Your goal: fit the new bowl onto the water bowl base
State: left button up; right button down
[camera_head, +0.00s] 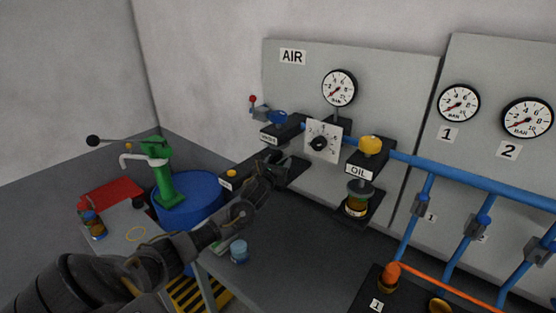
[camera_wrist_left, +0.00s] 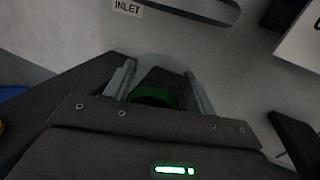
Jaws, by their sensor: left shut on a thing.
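The block's small label is too small to read. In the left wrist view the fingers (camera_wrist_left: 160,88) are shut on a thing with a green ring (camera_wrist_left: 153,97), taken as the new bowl. A pale, clear-looking part lies beyond the ring. The held thing is mostly hidden by the gripper in the head view. Whether it touches the block cannot be told. My right gripper is out of view.
A dial (camera_head: 319,143) is close to my gripper. A small blue jar (camera_head: 239,251) stands on the dark bench (camera_head: 290,255). A blue drum (camera_head: 190,200) is left.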

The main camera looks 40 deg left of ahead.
pick_arm(q)
jog(key=shift+f, duration=0.15)
jog(key=o, duration=1.1)
jog(key=b+v, duration=0.3)
jog(key=v, duration=0.9)
